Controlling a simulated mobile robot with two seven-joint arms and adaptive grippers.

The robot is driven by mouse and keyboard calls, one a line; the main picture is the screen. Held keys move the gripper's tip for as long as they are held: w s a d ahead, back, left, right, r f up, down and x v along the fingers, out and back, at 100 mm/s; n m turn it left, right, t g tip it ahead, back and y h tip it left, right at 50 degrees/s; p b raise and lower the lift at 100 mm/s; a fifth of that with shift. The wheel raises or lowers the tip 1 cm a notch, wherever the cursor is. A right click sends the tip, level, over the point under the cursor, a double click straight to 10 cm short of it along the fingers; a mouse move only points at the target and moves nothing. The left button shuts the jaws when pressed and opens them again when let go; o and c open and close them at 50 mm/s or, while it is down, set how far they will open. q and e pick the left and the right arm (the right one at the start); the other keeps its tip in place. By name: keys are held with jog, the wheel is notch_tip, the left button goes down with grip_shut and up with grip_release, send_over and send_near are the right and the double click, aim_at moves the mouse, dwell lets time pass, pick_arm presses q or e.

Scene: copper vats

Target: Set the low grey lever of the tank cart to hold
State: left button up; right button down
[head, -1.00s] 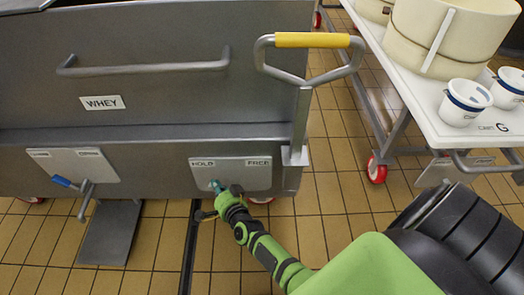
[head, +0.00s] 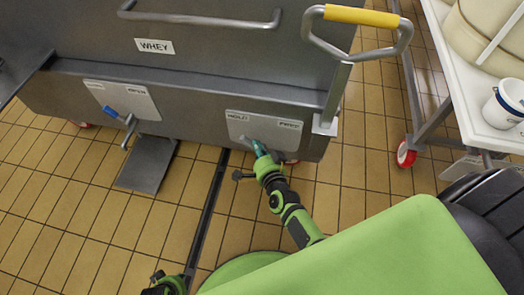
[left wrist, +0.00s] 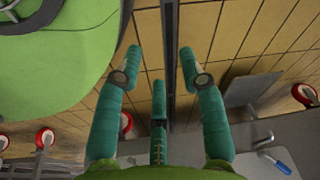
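The tank cart (head: 80,90) is a grey metal tub labelled WHEY in the head view. A light plate (head: 238,128) low on its right side reads HOLD at left and FREE at right. My right gripper (head: 259,149) has its teal fingers at the lower middle of this plate. My left gripper (left wrist: 160,55) is open and empty over the tiled floor in the left wrist view. In the head view only part of the left arm shows at the bottom edge.
A second plate (head: 143,103) on the cart carries a blue-handled lever (head: 128,123). A yellow-gripped push handle (head: 361,16) stands at the cart's right end. A white table (head: 463,90) with red wheels is at right. A grey pedal (head: 147,163) juts out below.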

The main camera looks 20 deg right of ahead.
pick_arm(q)
jog(key=shift+w+a+f+t+p, duration=0.1)
jog(key=shift+w+f+t+p, duration=0.2)
jog(key=shift+w+p, duration=0.15)
pick_arm(e)
jog(key=v, duration=0.4)
jog(key=shift+a+r, duration=0.15)
jog(key=shift+r, duration=0.25)
